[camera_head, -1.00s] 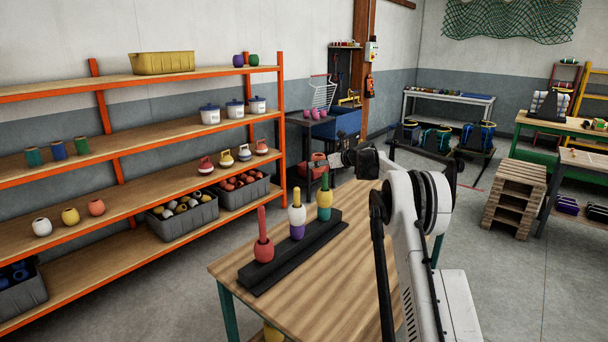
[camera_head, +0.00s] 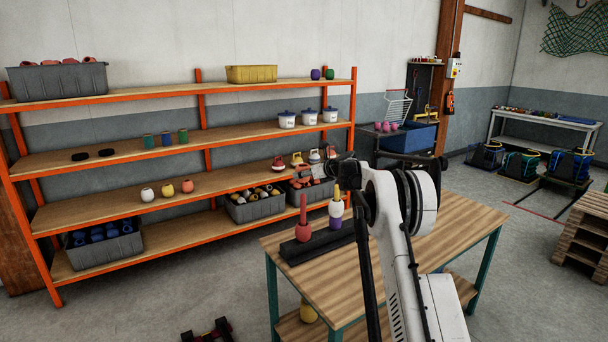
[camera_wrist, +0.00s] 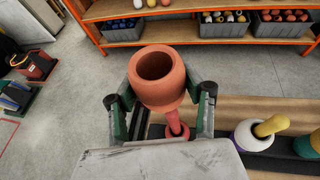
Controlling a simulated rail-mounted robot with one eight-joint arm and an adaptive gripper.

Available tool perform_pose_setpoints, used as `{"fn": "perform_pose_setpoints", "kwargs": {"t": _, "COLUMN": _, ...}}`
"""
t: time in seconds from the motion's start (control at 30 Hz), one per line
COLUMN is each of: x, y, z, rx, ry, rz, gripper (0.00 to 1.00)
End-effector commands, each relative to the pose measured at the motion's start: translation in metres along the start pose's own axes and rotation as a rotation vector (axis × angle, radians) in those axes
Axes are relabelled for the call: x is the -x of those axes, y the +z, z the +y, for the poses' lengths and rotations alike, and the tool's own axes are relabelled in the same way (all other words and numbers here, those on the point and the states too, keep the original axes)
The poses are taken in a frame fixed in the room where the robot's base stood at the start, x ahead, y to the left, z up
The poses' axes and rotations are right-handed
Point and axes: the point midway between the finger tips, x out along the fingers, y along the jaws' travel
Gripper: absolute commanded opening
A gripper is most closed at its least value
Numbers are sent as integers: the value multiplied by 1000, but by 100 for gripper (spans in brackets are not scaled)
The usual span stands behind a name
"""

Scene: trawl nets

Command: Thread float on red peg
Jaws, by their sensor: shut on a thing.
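My gripper (camera_wrist: 160,94) is shut on an orange-red float (camera_wrist: 158,104), its dark open bore turned towards the wrist camera. The red peg (camera_head: 303,209) stands upright on the black rack (camera_head: 318,246), with a red float (camera_head: 295,251) at its base. In the wrist view, the red peg (camera_wrist: 171,117) shows just below the held float, which hides its upper part. No peg shows inside the bore. In the head view, the gripper is small near the red peg's tip; the held float is hard to tell from the bin floats behind.
The neighbouring yellow peg (camera_wrist: 270,126) carries a white float (camera_wrist: 249,137) and a purple one. A teal float (camera_wrist: 307,146) is farther right. The wooden table (camera_head: 410,248) is clear in front of the rack. Orange shelves (camera_head: 115,210) with bins stand behind.

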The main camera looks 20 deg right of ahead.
Motion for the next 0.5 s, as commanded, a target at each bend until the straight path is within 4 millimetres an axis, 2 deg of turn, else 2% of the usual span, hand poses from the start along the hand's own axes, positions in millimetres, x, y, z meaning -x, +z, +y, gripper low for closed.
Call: {"fn": "perform_pose_setpoints", "kwargs": {"t": 0.5, "x": -9, "y": -22, "z": 0, "rx": 0, "ry": 0, "rz": 0, "gripper": 14}}
